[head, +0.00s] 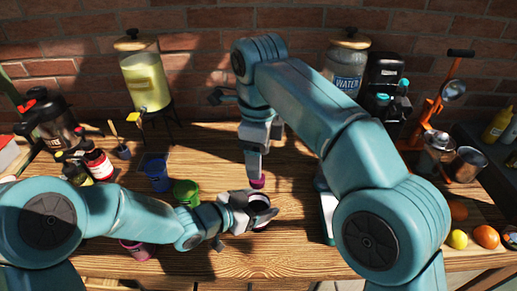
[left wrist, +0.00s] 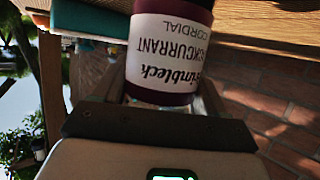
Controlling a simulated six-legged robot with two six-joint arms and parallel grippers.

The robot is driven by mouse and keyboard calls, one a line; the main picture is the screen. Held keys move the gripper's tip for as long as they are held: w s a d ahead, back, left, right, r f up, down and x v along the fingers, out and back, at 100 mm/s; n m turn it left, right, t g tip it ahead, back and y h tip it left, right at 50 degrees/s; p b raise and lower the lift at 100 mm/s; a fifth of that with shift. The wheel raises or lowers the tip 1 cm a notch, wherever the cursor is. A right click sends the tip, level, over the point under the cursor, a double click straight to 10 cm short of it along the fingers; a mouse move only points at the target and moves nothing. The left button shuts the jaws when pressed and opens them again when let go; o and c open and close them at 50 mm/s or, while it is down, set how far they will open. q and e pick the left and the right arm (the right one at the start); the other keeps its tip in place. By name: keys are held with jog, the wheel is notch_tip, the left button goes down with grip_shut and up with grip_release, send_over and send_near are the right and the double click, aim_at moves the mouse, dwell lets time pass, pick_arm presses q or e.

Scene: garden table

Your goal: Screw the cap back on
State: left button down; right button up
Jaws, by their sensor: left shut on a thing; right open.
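My left gripper (head: 250,212) is shut around the cordial bottle (head: 265,224), low over the front of the table. The left wrist view shows the dark purple bottle (left wrist: 172,98) between my fingers, its white blackcurrant cordial label upside down in that picture. A small magenta-purple cap (head: 257,183) shows just behind the bottle, directly below the tip of my right gripper (head: 257,170). My right gripper points down and is open. I cannot tell whether the cap touches the bottle or still sits between the right fingers. The bottle's mouth is not clear.
A blue cup (head: 156,172) and a green cup (head: 187,192) stand left of my left gripper. A drink dispenser (head: 146,82), a water jar (head: 345,65) and an orange press (head: 437,105) stand behind. Fruit (head: 486,237) lies at the right. The wooden table (head: 225,155) is bare around the centre.

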jog(key=shift+r, duration=1.2)
pick_arm(q)
grip_release()
jog(key=v, duration=1.6)
jog(key=shift+s+p, duration=0.2)
jog(key=shift+p, duration=0.15)
pick_arm(e)
jog(key=shift+r, duration=0.35)
pick_arm(q)
jog(key=shift+a, duration=0.1)
